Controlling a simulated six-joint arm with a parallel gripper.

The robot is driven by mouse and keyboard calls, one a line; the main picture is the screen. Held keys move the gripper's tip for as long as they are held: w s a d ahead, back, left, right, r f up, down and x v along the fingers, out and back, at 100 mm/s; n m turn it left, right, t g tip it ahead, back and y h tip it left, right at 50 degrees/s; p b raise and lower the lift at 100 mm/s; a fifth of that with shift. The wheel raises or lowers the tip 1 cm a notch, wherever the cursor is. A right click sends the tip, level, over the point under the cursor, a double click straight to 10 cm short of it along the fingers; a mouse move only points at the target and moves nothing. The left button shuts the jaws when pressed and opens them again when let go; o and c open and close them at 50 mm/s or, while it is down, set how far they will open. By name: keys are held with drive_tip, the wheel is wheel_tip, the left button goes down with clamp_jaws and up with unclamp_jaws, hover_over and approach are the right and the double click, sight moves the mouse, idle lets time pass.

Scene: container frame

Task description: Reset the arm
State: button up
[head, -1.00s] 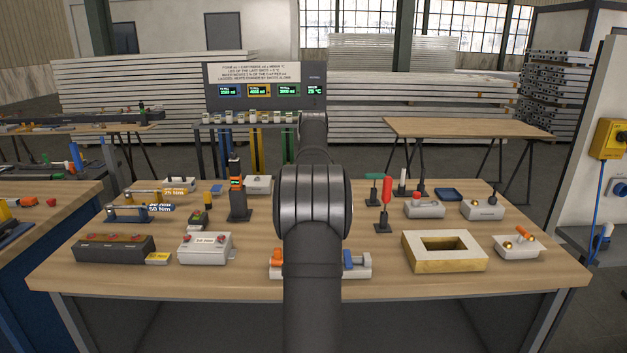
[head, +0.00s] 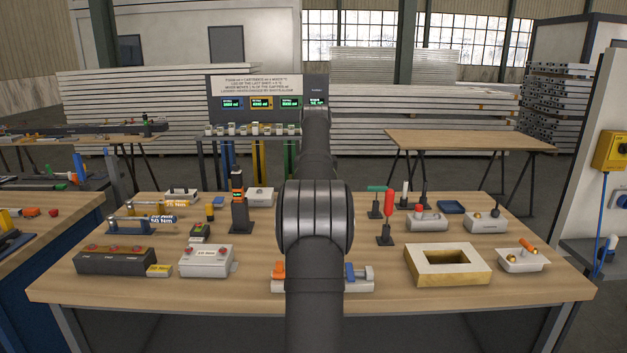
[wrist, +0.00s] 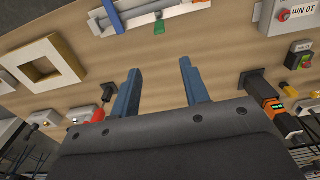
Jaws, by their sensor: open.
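My gripper (wrist: 162,90) shows in the wrist view with its two blue fingers spread apart and nothing between them. It is above the wooden workbench (wrist: 220,55), clear of the things on it. In the head view my own arm stands in the middle and reaches away over the bench; the gripper itself is hidden behind the arm there. The workbench (head: 385,300) holds several devices on both sides of the arm.
A square frame with an opening (head: 447,264) lies right of my arm. A red-handled tool (head: 388,210) stands upright nearby. Left are a tall black device (head: 239,210), a grey button box (head: 206,261) and a dark box (head: 116,261). A display panel (head: 262,92) stands behind.

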wheel_tip(320, 180, down, 16)
drive_tip(key=shift+w+f, duration=0.15)
drive_tip(key=shift+f, duration=0.05)
idle(0.5)
